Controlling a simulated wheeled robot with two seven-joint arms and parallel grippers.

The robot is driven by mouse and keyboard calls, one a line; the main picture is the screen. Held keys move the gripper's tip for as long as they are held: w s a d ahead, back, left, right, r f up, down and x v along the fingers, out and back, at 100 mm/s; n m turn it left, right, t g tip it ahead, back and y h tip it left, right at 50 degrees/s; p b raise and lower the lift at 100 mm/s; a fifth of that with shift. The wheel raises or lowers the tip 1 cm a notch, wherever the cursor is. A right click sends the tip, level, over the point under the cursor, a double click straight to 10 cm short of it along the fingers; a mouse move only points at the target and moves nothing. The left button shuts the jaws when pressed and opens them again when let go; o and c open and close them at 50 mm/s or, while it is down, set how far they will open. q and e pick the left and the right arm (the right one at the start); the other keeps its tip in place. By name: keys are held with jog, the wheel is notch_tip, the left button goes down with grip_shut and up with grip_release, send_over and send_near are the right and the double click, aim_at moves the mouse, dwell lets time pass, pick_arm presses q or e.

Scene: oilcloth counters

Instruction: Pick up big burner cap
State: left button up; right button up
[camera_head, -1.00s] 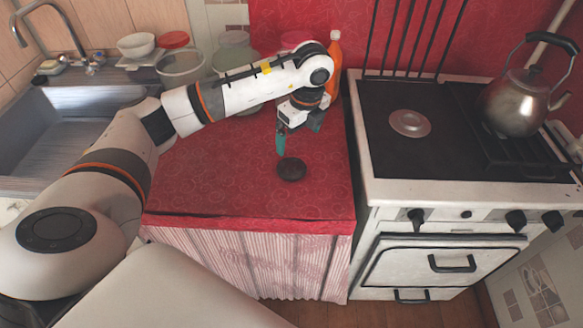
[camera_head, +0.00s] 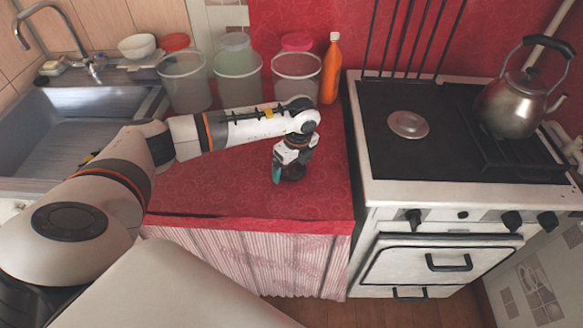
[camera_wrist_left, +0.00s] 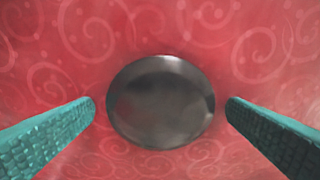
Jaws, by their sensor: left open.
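The big burner cap (camera_wrist_left: 161,102) is a dark round disc lying flat on the red patterned counter (camera_head: 230,185). In the head view the cap (camera_head: 293,173) is mostly hidden by my left gripper (camera_head: 284,178), which points down over it. In the left wrist view my left gripper (camera_wrist_left: 160,118) is open, with one teal finger on each side of the cap. Gaps of red cloth show between the cap and both fingers. My right gripper is not in view.
Several clear containers, one of them here (camera_head: 238,78), and an orange bottle (camera_head: 331,70) stand along the back of the counter. A stove (camera_head: 400,150) with a metal disc (camera_head: 408,124) and a kettle (camera_head: 513,103) is at right. A sink (camera_head: 85,130) is at left.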

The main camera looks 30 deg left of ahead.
aim_at(293, 169)
pick_arm(q)
jog(key=shift+c, duration=0.6)
jog(key=c, duration=0.9)
jog(key=shift+r, duration=0.15)
jog(key=shift+c, duration=0.2)
notch_tip(293, 169, up, 10)
jog(key=b, duration=0.1)
jog(key=s+d+r+n+g+h, duration=0.1)
jog(key=s+d+r+n+g, duration=0.1)
jog(key=s+d+n, duration=1.1)
jog(key=s+n+p, duration=0.1)
jog(key=s+n, duration=0.1)
jog(key=n, duration=0.5)
jog(key=shift+n+h, duration=0.3)
jog(key=shift+h, duration=0.1)
